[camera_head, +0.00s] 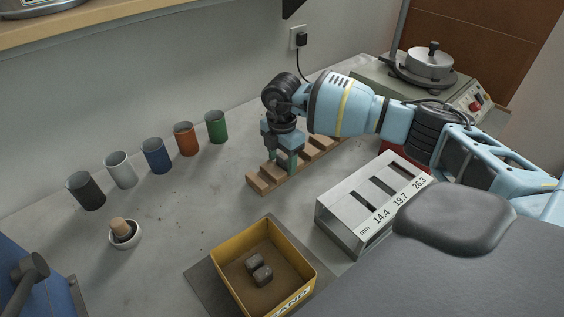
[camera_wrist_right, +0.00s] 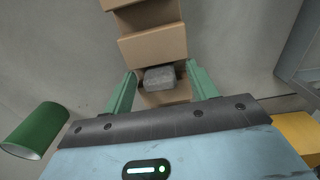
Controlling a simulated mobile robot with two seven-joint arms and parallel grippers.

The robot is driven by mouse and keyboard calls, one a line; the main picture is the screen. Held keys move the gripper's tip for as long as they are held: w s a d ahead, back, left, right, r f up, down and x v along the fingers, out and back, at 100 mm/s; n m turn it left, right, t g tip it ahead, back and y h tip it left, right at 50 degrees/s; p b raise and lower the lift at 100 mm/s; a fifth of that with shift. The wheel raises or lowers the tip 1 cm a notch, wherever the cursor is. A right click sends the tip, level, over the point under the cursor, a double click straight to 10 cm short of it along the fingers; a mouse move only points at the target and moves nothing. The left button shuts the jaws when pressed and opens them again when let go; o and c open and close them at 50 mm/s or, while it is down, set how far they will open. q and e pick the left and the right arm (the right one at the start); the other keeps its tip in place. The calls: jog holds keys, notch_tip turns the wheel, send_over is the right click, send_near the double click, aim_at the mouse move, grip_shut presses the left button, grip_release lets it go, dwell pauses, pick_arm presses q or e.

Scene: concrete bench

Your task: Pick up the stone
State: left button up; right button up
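A grey block-shaped stone (camera_wrist_right: 160,79) sits in a slot of the stepped wooden rack (camera_wrist_right: 151,46), between the fingers of my right gripper (camera_wrist_right: 161,71) in the right wrist view. The green fingers are spread, with a small gap on each side of the stone. In the head view my right gripper (camera_head: 285,160) points down at the wooden rack (camera_head: 264,182) and hides the stone there. My left gripper is not in view.
Several coloured cups (camera_head: 155,156) stand in a row along the wall. A white mortar with a pestle (camera_head: 124,236) stands in front of them. A slotted metal gauge block (camera_head: 345,213) is right of the rack, and a hotplate with a pot (camera_head: 431,63) stands behind.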

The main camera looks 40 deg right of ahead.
aim_at(282, 157)
jog(key=c, duration=1)
notch_tip(282, 157, up, 10)
